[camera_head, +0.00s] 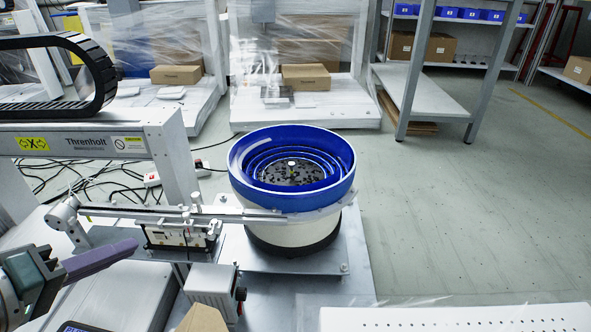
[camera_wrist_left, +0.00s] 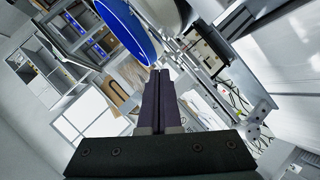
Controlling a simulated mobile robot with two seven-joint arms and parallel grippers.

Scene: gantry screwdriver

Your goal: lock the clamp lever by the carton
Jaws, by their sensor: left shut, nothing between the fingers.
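My left gripper (camera_head: 134,245) comes in from the lower left in the head view, its dark purple fingers pointing right, in front of the feeder rail. In the left wrist view the fingers (camera_wrist_left: 158,74) lie together, shut and empty. A brown carton (camera_head: 203,319) is cut off by the bottom edge of the head view, right of the gripper and apart from it. I cannot clearly make out a clamp lever by this carton. My right gripper is not in view.
A blue-rimmed bowl feeder (camera_head: 345,165) stands mid-view, with a linear rail (camera_head: 150,212) running left from it. A grey control box (camera_head: 212,285) stands in front. A gantry beam (camera_head: 85,142) crosses the left. A white perforated panel (camera_head: 455,318) lies lower right. Open floor is at right.

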